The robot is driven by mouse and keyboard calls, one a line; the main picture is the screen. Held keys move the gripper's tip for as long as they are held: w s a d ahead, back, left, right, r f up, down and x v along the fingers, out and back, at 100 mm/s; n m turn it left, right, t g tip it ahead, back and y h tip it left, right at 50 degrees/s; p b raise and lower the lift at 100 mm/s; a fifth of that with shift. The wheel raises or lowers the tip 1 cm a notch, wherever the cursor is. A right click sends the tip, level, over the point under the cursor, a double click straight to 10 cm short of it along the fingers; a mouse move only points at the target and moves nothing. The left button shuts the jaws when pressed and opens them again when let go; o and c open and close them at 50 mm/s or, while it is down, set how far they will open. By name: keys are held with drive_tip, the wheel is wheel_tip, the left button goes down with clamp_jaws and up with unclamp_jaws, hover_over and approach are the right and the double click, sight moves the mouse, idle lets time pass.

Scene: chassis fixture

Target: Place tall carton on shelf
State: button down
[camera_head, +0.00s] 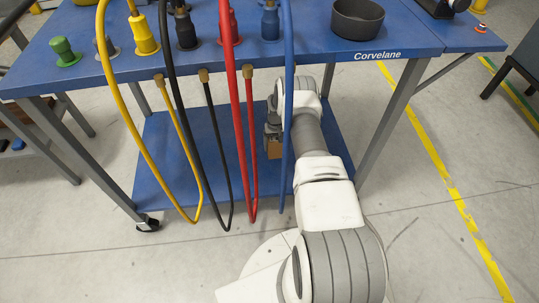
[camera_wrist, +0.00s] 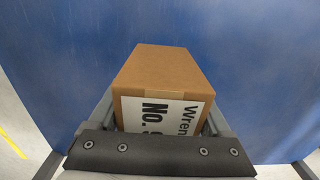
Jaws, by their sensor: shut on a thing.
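The tall carton is a brown cardboard box with a white label reading "Wren" and "No."; it fills the middle of the wrist view (camera_wrist: 162,70). In the head view only a small brown part of the carton (camera_head: 274,149) shows, below my gripper (camera_head: 271,128). My gripper's fingers (camera_wrist: 160,108) are shut on the carton's two sides. The blue lower shelf (camera_head: 165,175) of the cart lies beneath and around the carton, and fills most of the wrist view (camera_wrist: 60,60). I cannot tell whether the carton touches the shelf.
Yellow (camera_head: 131,120), black (camera_head: 180,105), red (camera_head: 236,100) and blue (camera_head: 288,100) hoses hang before the shelf, the blue one close to my arm. The blue tabletop (camera_head: 300,45) overhangs it, with a dark pot (camera_head: 357,18). The shelf's left part is clear.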

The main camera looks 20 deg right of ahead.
sight(271, 144)
drive_tip(key=shift+s+a+f, duration=0.1)
drive_tip(key=shift+a+f, duration=0.65)
drive_tip(key=shift+a, duration=0.25)
drive_tip(key=shift+f+b, duration=1.05)
drive_tip(key=shift+f, duration=0.75)
drive_tip(key=shift+f, duration=0.2)
unclamp_jaws()
wheel_tip(271, 144, up, 8)
drive_tip(key=p, duration=0.3)
drive_tip(key=shift+f, duration=0.1)
